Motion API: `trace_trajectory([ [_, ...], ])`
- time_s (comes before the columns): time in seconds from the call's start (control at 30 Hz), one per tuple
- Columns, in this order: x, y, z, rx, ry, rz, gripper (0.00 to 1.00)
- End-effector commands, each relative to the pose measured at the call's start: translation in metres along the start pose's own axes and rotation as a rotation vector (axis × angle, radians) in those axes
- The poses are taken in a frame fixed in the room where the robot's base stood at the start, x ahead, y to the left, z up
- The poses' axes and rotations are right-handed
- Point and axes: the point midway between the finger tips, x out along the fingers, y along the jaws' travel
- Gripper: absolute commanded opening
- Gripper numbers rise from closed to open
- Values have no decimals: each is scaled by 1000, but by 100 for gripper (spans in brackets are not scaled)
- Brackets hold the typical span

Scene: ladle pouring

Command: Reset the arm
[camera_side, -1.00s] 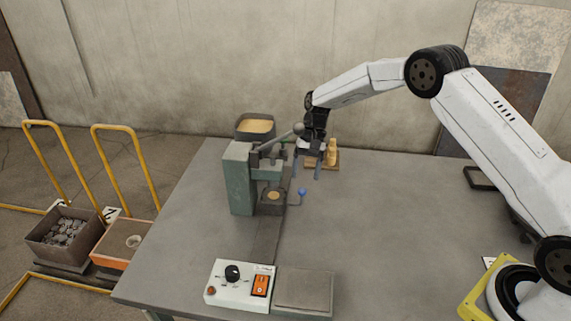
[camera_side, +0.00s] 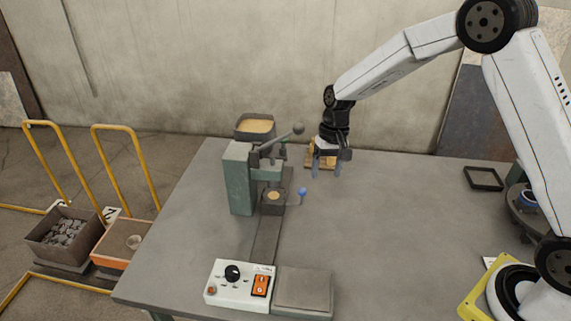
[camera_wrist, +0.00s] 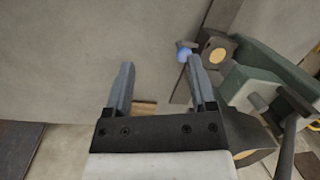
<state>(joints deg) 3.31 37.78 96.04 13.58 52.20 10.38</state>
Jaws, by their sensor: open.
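My gripper (camera_side: 326,166) hangs from the wrist above the table, to the right of the green press. Its two fingers are apart with nothing between them. In the wrist view the open fingers (camera_wrist: 160,85) point over bare grey table. My gripper partly hides a wooden block with light wooden pieces (camera_side: 316,157) behind it in the side view. A strip of wood (camera_wrist: 145,107) shows between the fingers in the wrist view.
A control box (camera_side: 239,285) sits at the front. The table's right half is mostly clear, with a black frame (camera_side: 483,178) there.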

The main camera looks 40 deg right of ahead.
Motion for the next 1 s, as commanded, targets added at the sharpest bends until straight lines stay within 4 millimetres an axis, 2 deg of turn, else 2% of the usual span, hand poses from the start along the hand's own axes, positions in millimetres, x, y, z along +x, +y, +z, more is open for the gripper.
trace_trajectory([
  [0.33,-18,26,63,-144,140,58,72],
  [0.7,-22,57,136,-316,276,108,72],
  [0.9,-18,70,165,-386,327,123,72],
  [1.0,-17,73,172,-405,340,126,72],
])
